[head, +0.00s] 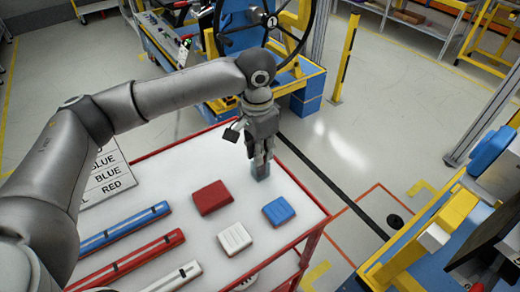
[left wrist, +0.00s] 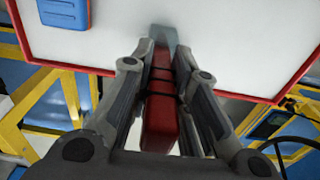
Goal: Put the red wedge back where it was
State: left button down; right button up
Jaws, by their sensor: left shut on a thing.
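My left gripper (head: 262,164) reaches down over the far right part of the white table top. It is shut on the red wedge (left wrist: 160,105), which shows as a long red piece between the fingers in the left wrist view. In the head view the fingers hide the wedge. A small grey-blue patch (left wrist: 163,38) shows just beyond the fingertips; I cannot tell whether it is part of the wedge or separate, nor whether the wedge touches the table. My right gripper is not in view.
On the red-rimmed table (head: 314,213) lie a red block (head: 211,197), a blue block (head: 279,211) and a white block (head: 234,237). Blue (head: 123,228), red (head: 126,260) and white bars (head: 174,280) lie at left, near a lettered sign (head: 108,175). A steering wheel rig (head: 270,50) stands behind.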

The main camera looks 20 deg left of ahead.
pick_arm(q)
jog(key=shift+f, duration=0.15)
jog(key=c, duration=1.4)
grip_release()
jog(key=shift+o, duration=0.2)
notch_tip(320, 180, up, 12)
jog(key=shift+s+a+r+b, duration=0.1)
jog(key=shift+s+a+b, duration=0.05)
jog(key=shift+b, duration=0.25)
